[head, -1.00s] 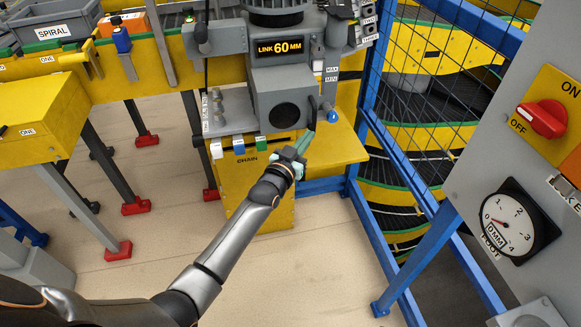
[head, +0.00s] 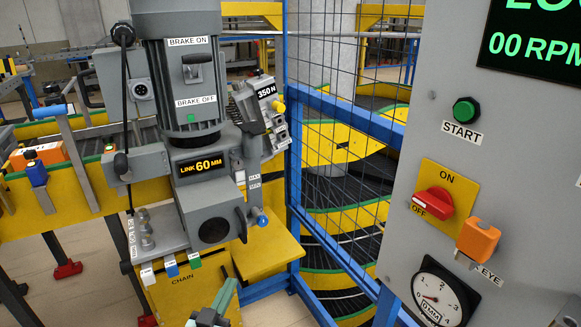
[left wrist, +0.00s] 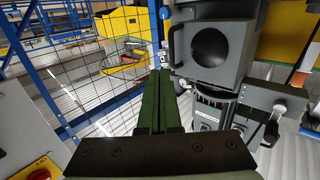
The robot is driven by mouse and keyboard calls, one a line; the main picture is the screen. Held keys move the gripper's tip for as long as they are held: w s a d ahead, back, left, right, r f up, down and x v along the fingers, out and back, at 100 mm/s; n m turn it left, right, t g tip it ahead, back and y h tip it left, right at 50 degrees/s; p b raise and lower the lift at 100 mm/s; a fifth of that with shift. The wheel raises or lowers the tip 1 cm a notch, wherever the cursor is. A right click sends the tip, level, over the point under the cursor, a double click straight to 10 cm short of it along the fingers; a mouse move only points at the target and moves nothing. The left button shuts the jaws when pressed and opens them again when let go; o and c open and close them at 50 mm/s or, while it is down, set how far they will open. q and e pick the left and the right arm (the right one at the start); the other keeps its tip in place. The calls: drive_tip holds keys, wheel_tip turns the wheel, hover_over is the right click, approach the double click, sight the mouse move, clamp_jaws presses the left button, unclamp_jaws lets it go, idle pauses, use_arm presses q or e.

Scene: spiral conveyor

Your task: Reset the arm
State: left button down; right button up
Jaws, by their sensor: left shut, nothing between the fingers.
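My left gripper (head: 229,291) shows at the bottom edge of the head view, with its green fingers pointing up. It is just in front of the yellow chain box (head: 183,295) and below the grey drive unit (head: 209,222). In the left wrist view the two green fingers (left wrist: 158,78) lie together, shut with nothing between them. The drive unit also shows in the left wrist view (left wrist: 225,75), close beyond the fingertips and to their right. Most of my left arm is below the head view. My right gripper is not in view.
A blue-framed mesh fence (head: 345,115) stands right of the drive, before the spiral conveyor (head: 340,225). A grey control panel (head: 400,190) with a red switch (head: 433,203) and green start button (head: 467,110) fills the right. A yellow shelf (head: 268,250) juts out beside the drive.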

use_arm(q)
drive_tip(key=s+f+g+p, duration=0.2)
drive_tip(key=s+p, duration=0.1)
drive_tip(key=s, duration=0.5)
drive_tip(key=s+d+f+g+p, duration=0.1)
drive_tip(key=s+g+p, duration=0.2)
drive_tip(key=s, duration=0.5)
drive_tip(key=s+f+g+p, duration=0.2)
drive_tip(key=s+g+p, duration=0.1)
drive_tip(key=s, duration=0.6)
drive_tip(key=shift+d+f+m+p, duration=0.3)
drive_tip(key=shift+f+p, duration=0.05)
drive_tip(key=shift+p, duration=0.4)
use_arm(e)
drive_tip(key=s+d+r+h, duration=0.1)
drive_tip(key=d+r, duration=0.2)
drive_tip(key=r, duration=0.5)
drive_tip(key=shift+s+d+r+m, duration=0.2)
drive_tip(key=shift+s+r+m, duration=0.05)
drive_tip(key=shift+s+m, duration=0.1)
